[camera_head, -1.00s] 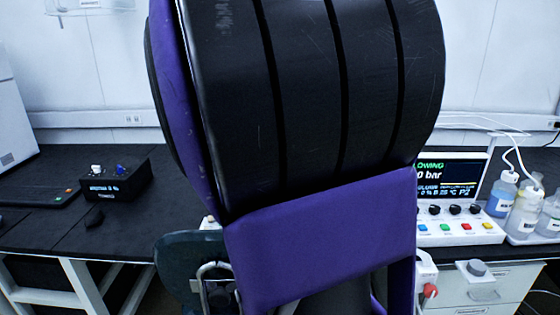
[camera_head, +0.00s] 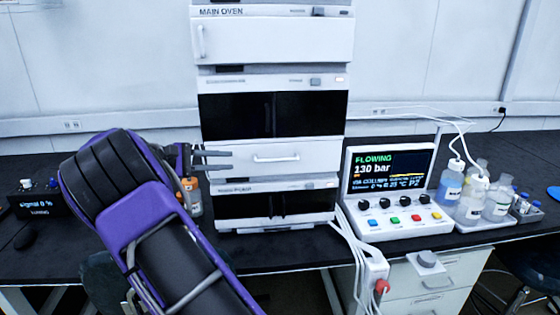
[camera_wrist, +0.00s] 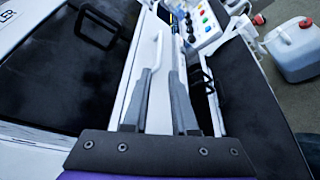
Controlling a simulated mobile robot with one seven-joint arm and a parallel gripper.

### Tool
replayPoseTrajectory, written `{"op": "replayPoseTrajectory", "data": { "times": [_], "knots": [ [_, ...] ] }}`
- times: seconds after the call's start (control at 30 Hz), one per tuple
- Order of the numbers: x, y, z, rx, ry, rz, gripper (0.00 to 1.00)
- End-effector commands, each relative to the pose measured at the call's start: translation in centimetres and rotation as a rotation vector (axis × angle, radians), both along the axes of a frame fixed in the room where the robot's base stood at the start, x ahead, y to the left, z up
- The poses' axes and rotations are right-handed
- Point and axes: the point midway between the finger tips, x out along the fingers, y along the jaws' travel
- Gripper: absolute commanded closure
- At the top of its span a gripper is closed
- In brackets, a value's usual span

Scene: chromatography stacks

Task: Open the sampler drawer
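The sampler drawer (camera_head: 250,168) is the white front panel below the dark windows of the middle unit in the stack. It looks closed. Its pale horizontal handle (camera_head: 277,158) is at the middle of the panel. My gripper (camera_head: 230,161) is in front of the drawer's left part, with its fingers pointing right toward the handle. In the wrist view my gripper (camera_wrist: 161,73) has its two grey fingers apart with nothing gripped. The handle (camera_wrist: 158,50) shows just ahead of the fingertips, nearer the left one. I cannot tell whether they touch.
The main oven (camera_head: 272,40) is above and the pump unit (camera_head: 272,202) below. An orange-capped bottle (camera_head: 192,197) stands beside the stack, near my wrist. At right are a control box (camera_head: 390,190) and a bottle tray (camera_head: 478,222). Hoses hang over the bench's front edge.

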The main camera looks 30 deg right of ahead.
Motion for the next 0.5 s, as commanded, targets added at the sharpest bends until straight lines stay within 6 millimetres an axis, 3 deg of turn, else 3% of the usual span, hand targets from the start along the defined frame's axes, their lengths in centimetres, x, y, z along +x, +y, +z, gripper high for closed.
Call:
{"op": "replayPoseTrajectory", "data": {
  "times": [0.5],
  "knots": [
    [-1.4,-10.9,-2.4,0.0,-0.003,-0.006,0.74]
  ]
}}
